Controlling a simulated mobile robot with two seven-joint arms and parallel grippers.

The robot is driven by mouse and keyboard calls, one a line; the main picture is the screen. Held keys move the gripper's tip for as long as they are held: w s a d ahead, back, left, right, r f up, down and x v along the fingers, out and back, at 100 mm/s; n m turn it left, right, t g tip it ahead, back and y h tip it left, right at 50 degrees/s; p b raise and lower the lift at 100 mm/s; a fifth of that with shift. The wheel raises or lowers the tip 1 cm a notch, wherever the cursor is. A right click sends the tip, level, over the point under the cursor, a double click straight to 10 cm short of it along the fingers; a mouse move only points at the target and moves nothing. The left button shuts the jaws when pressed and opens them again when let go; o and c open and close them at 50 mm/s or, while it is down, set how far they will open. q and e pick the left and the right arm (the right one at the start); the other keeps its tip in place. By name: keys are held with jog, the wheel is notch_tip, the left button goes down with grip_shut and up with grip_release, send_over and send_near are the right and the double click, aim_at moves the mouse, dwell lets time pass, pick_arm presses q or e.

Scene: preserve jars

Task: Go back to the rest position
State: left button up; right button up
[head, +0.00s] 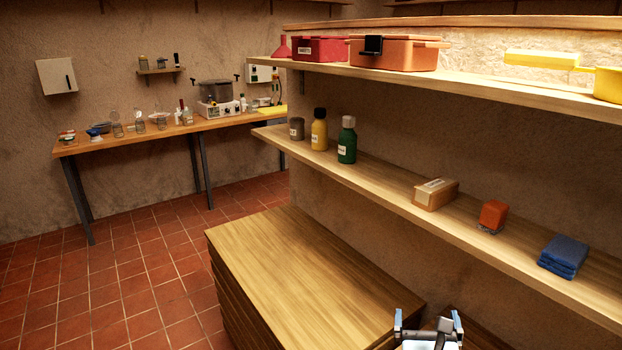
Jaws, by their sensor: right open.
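My right gripper (428,326) shows at the bottom edge of the head view, right of centre. Its two fingers stand apart and nothing shows between them. It is in front of the right end of the wooden cabinet top (310,275) and below the lower shelf. My left gripper is not in the picture.
The lower shelf (385,199) holds bottles, a brown box (435,194), an orange-red block (493,215) and folded blue cloths (563,256). The upper shelf (480,84) carries coloured pots. A workbench (160,133) with jars stands far left. The tiled floor (120,285) at left is clear.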

jog(key=s+a+f+n+y+p, duration=0.25)
jog(key=s+n+y, duration=0.2)
jog(key=n, duration=0.75)
jog(key=s+a+f+n+y+p, duration=0.1)
jog(key=s+a+f+n+y, duration=0.3)
jog(key=n, duration=0.9)
jog(key=s+f+n+g+p, duration=0.2)
jog(key=s+f+n+g, duration=0.4)
jog(key=s+f+n, duration=0.5)
jog(key=s+n, duration=0.2)
jog(key=n, duration=0.2)
jog(key=shift+s+a+f+n+g, duration=0.2)
jog(key=shift+n+g, duration=0.1)
jog(key=shift+g, duration=0.1)
jog(key=shift+r, duration=0.1)
